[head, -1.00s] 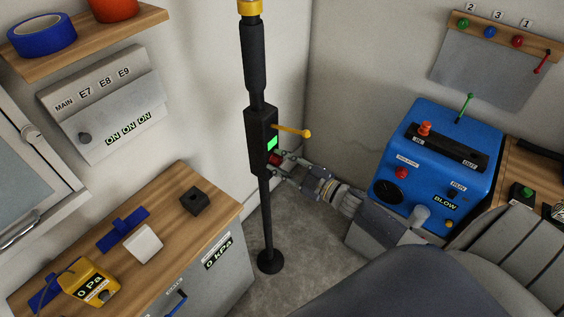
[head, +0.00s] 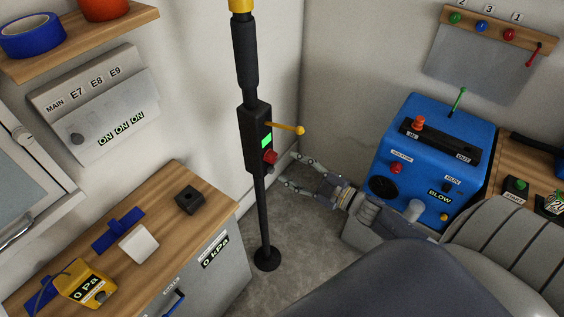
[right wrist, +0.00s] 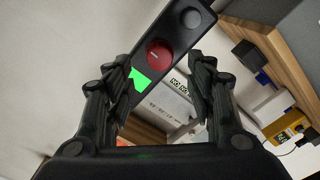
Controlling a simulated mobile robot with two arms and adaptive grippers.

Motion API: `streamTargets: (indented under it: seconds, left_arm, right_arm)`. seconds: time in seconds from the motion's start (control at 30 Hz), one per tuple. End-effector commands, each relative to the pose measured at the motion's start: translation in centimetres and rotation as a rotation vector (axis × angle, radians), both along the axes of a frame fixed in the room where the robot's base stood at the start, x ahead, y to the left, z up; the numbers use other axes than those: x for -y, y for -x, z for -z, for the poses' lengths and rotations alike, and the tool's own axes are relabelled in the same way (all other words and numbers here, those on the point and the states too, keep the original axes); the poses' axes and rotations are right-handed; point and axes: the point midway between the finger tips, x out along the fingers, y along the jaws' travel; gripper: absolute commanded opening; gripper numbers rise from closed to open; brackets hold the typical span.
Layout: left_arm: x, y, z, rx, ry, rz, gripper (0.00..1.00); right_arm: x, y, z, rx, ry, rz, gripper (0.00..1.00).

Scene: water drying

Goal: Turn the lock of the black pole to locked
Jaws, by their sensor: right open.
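The black pole (head: 249,62) stands upright in the middle of the head view on a round foot, with a black box (head: 256,128) partway up. The box carries a green patch (head: 267,142), a red knob (head: 270,157) and a yellow lever (head: 287,128) sticking out to the right. My right gripper (head: 289,169) is open and empty, right of the box and apart from the red knob. In the right wrist view the red knob (right wrist: 159,55) shows beyond and between the open fingers, with the green patch (right wrist: 138,79) beside it. My left gripper is not in view.
A blue machine (head: 437,150) stands right of my right arm. A wooden-topped cabinet (head: 167,232) with a yellow gauge (head: 86,283) and a black block (head: 190,200) is at the left. A wall panel (head: 97,105) hangs above it. Grey floor is clear around the pole foot.

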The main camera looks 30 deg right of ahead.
Motion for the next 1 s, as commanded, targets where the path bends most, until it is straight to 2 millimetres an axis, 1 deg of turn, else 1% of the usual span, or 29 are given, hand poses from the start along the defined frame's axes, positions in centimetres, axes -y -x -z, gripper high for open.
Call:
streamTargets:
  seconds: [0.03, 0.2, 0.3, 0.4, 0.53, 1.0]
  left_arm:
    - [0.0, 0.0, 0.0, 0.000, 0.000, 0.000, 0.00]
    - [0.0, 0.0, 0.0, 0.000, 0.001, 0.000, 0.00]
    - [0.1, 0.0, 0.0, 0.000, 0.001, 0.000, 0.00]
    - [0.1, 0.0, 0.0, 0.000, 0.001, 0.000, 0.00]
    - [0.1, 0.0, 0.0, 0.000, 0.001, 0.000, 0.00]
    - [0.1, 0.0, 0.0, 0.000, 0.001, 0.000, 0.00]
  right_arm:
    - [0.3, 1.0, 0.1, -0.003, 0.001, -0.001, 0.51]
    - [1.4, 3.5, 0.0, -0.002, 0.001, -0.001, 0.51]
    - [1.8, 4.5, 0.1, -0.003, 0.001, 0.000, 0.51]
    - [2.1, 5.1, 0.0, -0.001, 0.000, -0.001, 0.51]
    - [2.2, 5.4, 0.0, 0.001, 0.000, -0.001, 0.51]
    - [2.2, 5.3, 0.0, -0.001, 0.000, -0.001, 0.51]
